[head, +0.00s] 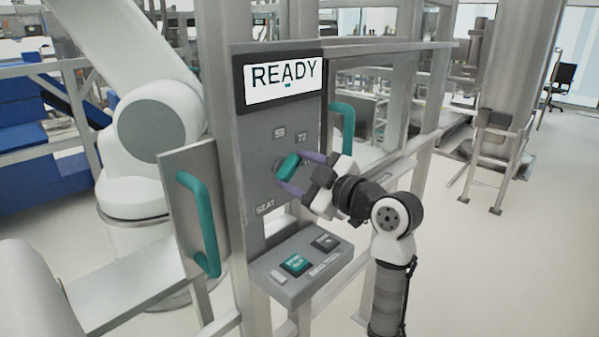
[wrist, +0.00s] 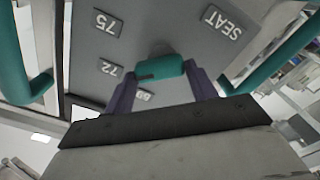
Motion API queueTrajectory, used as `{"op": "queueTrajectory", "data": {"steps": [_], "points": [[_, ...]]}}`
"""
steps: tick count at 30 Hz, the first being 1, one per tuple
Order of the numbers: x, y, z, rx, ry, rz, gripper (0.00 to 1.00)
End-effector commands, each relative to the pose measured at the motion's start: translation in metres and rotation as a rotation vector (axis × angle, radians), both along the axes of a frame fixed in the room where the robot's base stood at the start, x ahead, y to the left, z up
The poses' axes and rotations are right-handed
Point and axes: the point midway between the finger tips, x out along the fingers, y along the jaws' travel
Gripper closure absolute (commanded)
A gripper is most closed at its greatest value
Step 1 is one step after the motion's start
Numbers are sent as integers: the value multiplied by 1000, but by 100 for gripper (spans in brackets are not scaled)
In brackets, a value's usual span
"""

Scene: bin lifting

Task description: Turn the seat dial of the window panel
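The seat dial is a teal bar knob (head: 289,166) on the grey window panel (head: 256,150). In the wrist view the knob (wrist: 160,68) lies between my purple fingertips, with a dark mark near its left end. My gripper (head: 293,170) has one finger at each end of the knob, and both appear to touch it. It also fills the lower wrist view (wrist: 162,74). Labels 75 (wrist: 107,22), 72 (wrist: 110,68) and a partly hidden 69 (wrist: 145,95) surround the dial. The SEAT label (wrist: 222,21) is at the upper right there.
A screen (head: 283,78) above the dial reads READY. A button box (head: 300,264) with a green button juts out below. Teal handles stand left (head: 201,220) and right (head: 343,125) of the panel. A large white robot arm (head: 150,120) stands at left. Floor at right is open.

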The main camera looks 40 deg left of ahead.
Motion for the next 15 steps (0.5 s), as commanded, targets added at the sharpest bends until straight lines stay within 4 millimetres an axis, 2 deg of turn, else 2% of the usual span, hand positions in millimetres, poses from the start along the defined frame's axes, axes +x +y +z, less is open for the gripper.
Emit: {"op": "queueTrajectory", "data": {"steps": [8,15], "points": [[0,0,0,0,15,2,66],[0,0,0,8,115,3,66]]}}
